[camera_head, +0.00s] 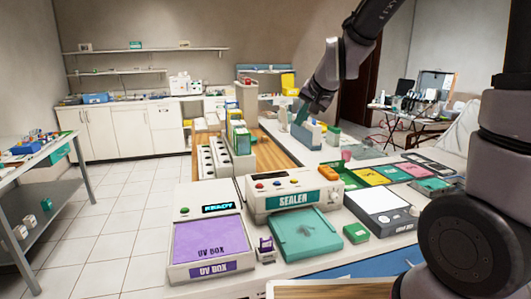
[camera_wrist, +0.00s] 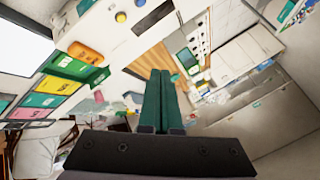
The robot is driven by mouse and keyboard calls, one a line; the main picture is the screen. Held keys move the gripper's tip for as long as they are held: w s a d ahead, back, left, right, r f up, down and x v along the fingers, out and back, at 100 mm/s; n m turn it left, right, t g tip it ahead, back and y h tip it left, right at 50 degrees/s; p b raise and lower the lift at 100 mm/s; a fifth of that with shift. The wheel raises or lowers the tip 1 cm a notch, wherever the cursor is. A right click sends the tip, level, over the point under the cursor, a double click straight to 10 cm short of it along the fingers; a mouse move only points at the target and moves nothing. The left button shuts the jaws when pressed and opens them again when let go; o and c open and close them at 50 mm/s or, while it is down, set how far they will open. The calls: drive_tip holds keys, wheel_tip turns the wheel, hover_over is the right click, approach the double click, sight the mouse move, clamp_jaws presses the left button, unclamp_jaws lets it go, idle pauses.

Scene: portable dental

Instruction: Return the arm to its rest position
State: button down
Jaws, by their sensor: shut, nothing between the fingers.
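My gripper (camera_head: 305,115) hangs from my dark arm above the back part of the counter, near a grey-blue holder (camera_head: 306,134). In the wrist view my gripper (camera_wrist: 161,75) shows two green fingers lying side by side and closed, with nothing between them. The arm comes in from the upper right in the head view and bends down to the gripper. Whether the fingertips touch the holder cannot be told.
The white counter carries the purple UV box (camera_head: 208,240), the sealer (camera_head: 292,196), a teal tray (camera_head: 306,235), a green box (camera_head: 356,233) and coloured mats (camera_head: 370,173). Upright racks (camera_head: 238,137) stand left of the gripper. The floor at left (camera_head: 112,212) is clear.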

drive_tip(key=s+d+r, duration=0.4)
drive_tip(key=s+d, duration=0.3)
drive_tip(key=s, duration=0.3)
drive_tip(key=s+d+r+h, duration=0.1)
drive_tip(key=s+d+r, duration=0.4)
drive_tip(key=s, duration=0.6)
drive_tip(key=d, duration=0.2)
drive_tip(key=shift+d+r+g, duration=0.3)
drive_tip(key=shift+d+g, duration=0.1)
